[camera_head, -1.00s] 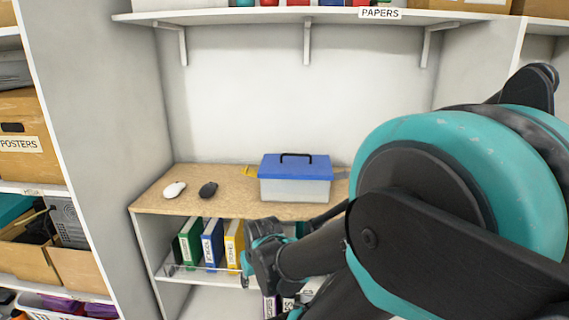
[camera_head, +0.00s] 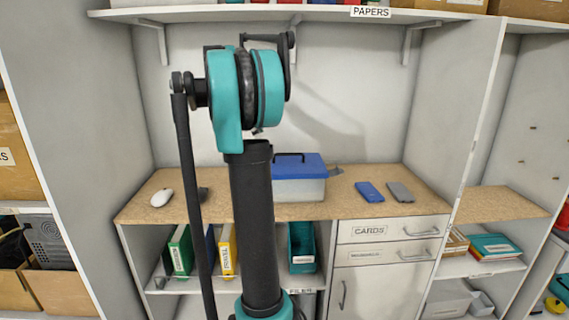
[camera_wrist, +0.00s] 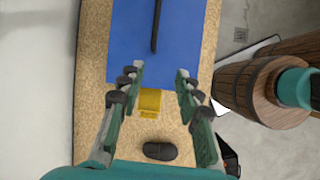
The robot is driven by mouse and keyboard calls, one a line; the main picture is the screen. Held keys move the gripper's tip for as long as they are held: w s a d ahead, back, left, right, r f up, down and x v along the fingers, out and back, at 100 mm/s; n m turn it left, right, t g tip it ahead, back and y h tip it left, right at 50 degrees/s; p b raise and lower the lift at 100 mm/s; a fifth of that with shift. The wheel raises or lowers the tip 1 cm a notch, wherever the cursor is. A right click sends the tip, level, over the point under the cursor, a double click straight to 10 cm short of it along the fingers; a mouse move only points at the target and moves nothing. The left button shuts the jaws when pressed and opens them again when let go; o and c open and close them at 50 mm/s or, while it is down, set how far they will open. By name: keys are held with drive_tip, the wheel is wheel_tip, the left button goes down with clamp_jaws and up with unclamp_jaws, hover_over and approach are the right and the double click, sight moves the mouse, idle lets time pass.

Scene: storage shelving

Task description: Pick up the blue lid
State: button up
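The blue lid (camera_head: 314,160) sits on a clear box (camera_head: 300,190) on the wooden counter and has a black handle. My arm covers its left part in the head view. In the wrist view the lid (camera_wrist: 180,40) fills the top middle, with its black handle (camera_wrist: 157,25) running lengthwise. My gripper (camera_wrist: 158,78) is open and empty, its fingertips over the lid's near edge, with the handle beyond them. I cannot tell the height between them. The gripper is hidden in the head view.
On the counter (camera_head: 420,207) are a white mouse (camera_head: 161,197), a black mouse (camera_wrist: 160,151), a blue slab (camera_head: 369,191) and a grey one (camera_head: 399,191). A yellow item (camera_wrist: 150,102) lies beside the box. A bracketed shelf (camera_head: 240,14) hangs above.

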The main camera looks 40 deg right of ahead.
sight(289, 155)
drive_tip(key=d+r+n+g, duration=0.1)
drive_tip(key=d+r, duration=0.3)
drive_tip(key=x, duration=1.7)
drive_tip(key=shift+w, duration=0.15)
clamp_jaws()
